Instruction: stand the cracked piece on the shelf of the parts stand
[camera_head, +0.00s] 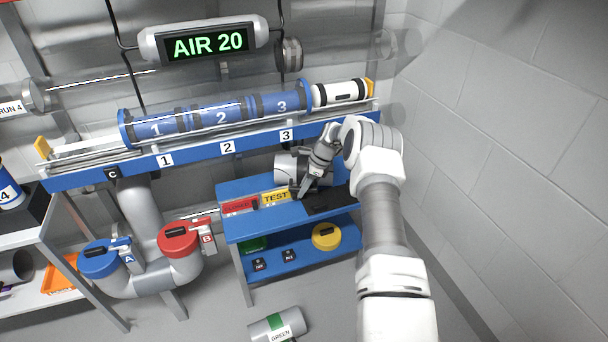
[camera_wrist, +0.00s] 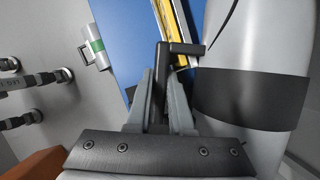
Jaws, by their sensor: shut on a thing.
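My gripper (camera_head: 305,187) is over the right half of the blue two-level bench (camera_head: 232,190). In the wrist view my gripper (camera_wrist: 162,100) is shut on a black handle (camera_wrist: 180,48). The handle appears to belong to a grey tube piece with a black band (camera_wrist: 250,97), close on the right; its grey body also shows in the head view (camera_head: 285,166), partly behind the gripper. No crack is visible on it. A grey stand (camera_head: 62,262) at far left, with a pale lower shelf (camera_head: 35,301), looks like the parts stand, though no label shows.
A GREEN-labelled cylinder (camera_head: 279,325) lies on the floor. Red (camera_head: 178,239) and blue (camera_head: 100,258) capped pipes stand between bench and grey stand. An orange tray (camera_head: 62,275) occupies its shelf.

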